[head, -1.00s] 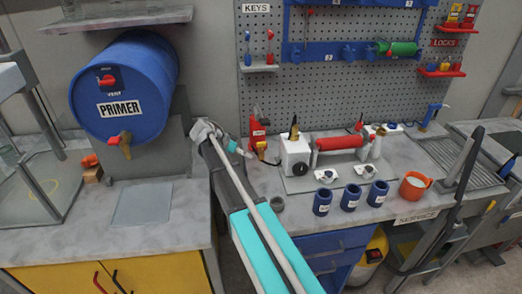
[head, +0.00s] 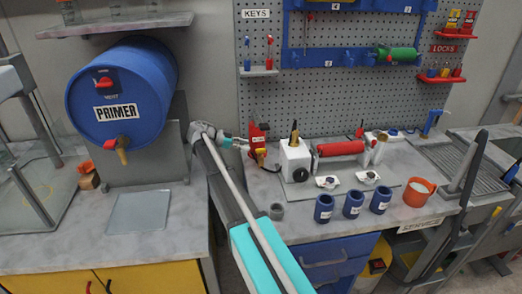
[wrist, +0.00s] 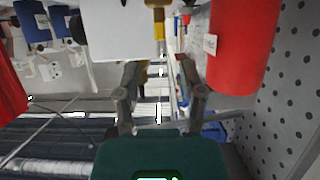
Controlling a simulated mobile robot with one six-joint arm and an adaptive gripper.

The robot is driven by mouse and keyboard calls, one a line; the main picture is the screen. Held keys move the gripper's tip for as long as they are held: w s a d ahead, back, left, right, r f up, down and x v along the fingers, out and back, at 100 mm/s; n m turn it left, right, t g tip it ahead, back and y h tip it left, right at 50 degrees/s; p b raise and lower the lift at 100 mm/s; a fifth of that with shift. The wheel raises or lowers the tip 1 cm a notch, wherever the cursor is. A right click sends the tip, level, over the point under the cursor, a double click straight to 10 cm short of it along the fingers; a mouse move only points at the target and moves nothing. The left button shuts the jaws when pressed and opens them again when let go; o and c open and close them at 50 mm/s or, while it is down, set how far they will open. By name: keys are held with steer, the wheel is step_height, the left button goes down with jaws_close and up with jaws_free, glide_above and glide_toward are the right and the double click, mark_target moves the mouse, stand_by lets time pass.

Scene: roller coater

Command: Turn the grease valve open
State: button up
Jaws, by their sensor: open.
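A red labelled unit (head: 257,135) stands upright on the grey bench against the pegboard. In the wrist view it is probably the large red cylinder (wrist: 240,45) at the right. A small brass fitting with a yellow-orange end (wrist: 158,30) shows at the top middle, between the white box and the red cylinder. It looks like the grease valve, but I cannot read its position. My gripper (wrist: 160,95) is open and empty. Its fingers point toward the fitting, with a gap left. In the head view, my gripper (head: 237,142) is just left of the red unit.
A white box (head: 294,160) with a black knob and brass top stands right of the red unit. A red roller (head: 340,148) lies beyond it. Blue cups (head: 352,203) stand at the bench front. A blue primer drum (head: 125,90) is at the left.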

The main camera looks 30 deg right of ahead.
mark_target(260, 149)
steer(key=shift+b+x, duration=1.3)
steer(key=shift+x, duration=2.3)
jaws_close()
steer(key=shift+d, duration=0.1)
